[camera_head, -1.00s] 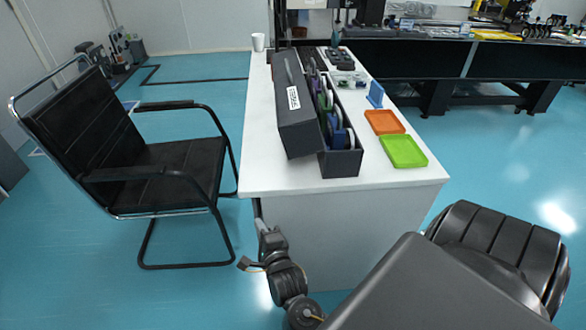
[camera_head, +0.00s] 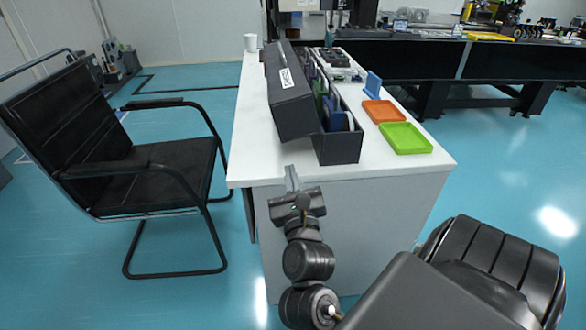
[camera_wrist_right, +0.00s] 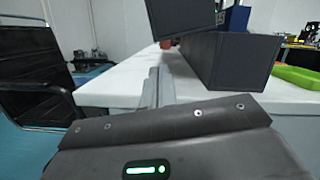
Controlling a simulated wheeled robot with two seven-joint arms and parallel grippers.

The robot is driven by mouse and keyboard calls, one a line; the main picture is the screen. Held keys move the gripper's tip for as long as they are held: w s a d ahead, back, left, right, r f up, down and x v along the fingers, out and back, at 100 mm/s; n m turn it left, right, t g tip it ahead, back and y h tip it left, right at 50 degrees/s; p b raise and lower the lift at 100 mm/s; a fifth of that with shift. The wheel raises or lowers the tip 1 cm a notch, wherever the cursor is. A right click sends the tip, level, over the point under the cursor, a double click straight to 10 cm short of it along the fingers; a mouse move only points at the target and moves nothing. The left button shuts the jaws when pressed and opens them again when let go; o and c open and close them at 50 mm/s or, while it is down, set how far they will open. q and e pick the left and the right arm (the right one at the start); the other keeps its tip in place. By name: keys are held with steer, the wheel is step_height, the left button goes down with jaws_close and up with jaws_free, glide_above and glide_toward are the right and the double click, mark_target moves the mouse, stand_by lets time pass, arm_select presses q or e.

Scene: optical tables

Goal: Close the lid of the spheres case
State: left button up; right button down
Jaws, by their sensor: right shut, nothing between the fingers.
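The spheres case (camera_head: 338,150) is a long dark grey box on the white table, and its end wall also shows in the right wrist view (camera_wrist_right: 232,62). Its lid (camera_head: 290,110) is open and leans out over the left side, with a white label on it. The lid's lower end shows at the top of the right wrist view (camera_wrist_right: 180,14). Blue, green and purple items stand inside the case. My right gripper (camera_head: 291,178) is shut and empty at the table's front edge, below and in front of the lid, apart from it. Its fingers also show in the right wrist view (camera_wrist_right: 156,86).
Orange (camera_head: 383,111) and green (camera_head: 405,138) trays lie right of the case, near a blue upright piece (camera_head: 373,84). A white cup (camera_head: 251,42) stands at the far left of the table (camera_head: 252,150). A black chair (camera_head: 130,160) stands left of it.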

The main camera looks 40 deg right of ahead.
steer(key=x, duration=0.6)
arm_select(q)
steer(key=shift+w+d+r, duration=0.15)
steer(key=shift+w+d, duration=0.05)
steer(key=shift+w, duration=0.05)
arm_select(e)
steer(key=shift+w+d+r, duration=0.15)
steer(key=shift+w+d, duration=0.15)
steer(key=shift+w, duration=0.3)
steer(key=shift+d, duration=0.1)
